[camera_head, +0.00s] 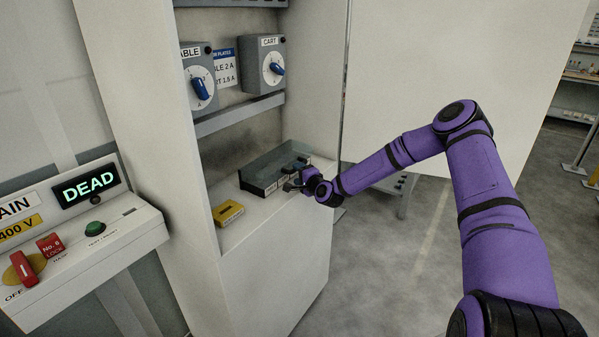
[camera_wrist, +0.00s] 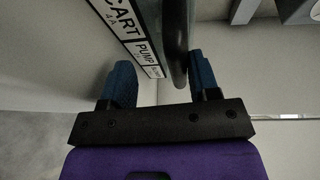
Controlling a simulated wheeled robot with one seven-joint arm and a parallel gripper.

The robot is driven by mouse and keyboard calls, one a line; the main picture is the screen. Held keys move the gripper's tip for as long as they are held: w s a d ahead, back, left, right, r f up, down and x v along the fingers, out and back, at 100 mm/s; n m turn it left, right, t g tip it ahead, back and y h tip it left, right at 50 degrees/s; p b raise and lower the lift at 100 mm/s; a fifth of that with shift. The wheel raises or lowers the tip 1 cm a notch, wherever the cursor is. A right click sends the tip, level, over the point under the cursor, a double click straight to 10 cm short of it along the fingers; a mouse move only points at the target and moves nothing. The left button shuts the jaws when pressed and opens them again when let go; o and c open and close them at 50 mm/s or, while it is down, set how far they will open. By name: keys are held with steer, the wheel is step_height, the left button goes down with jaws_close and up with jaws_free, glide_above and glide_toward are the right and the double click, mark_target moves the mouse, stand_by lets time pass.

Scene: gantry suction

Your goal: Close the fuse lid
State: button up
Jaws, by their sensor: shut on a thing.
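The fuse box (camera_head: 258,187) is a low dark box with white labels along its front, on the cabinet's white shelf. A grey-green panel that looks like its lid (camera_head: 272,161) stands raised and tilted above it. My gripper (camera_head: 292,184) is at the box's right front end. In the wrist view, my gripper's blue fingers (camera_wrist: 162,84) stand on either side of a dark, rounded grey-green edge (camera_wrist: 176,45), which seems to be part of the lid. A label strip reading CART and PUMP (camera_wrist: 132,32) lies beside it. The exact contact is partly hidden.
A yellow block (camera_head: 228,213) lies on the shelf left of the box. Two grey switch boxes with blue knobs, TABLE (camera_head: 198,75) and CART (camera_head: 264,62), hang above. A panel with a DEAD display (camera_head: 89,186) stands at left. The floor right of the cabinet is mostly open.

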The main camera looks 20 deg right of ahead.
steer(key=shift+a, duration=0.1)
stand_by(0.3)
steer(key=v, duration=1.1)
steer(key=shift+w+r, duration=0.15)
steer(key=s+a+r+n+g+h, duration=0.15)
steer(key=s+r+n+g, duration=0.35)
steer(key=s+r+n, duration=0.5)
steer(key=s+a+r+n+g+h, duration=0.1)
steer(key=s+r+n+g+h, duration=0.25)
steer(key=s+r, duration=0.8)
steer(key=s+r+g, duration=0.1)
steer(key=s+r, duration=0.3)
steer(key=s, duration=0.4)
steer(key=s+r+n+g, duration=0.1)
steer(key=s+r, duration=0.3)
steer(key=s, duration=0.4)
steer(key=s+a+r+g+y, duration=0.1)
steer(key=s+r, duration=0.4)
steer(key=s, duration=0.3)
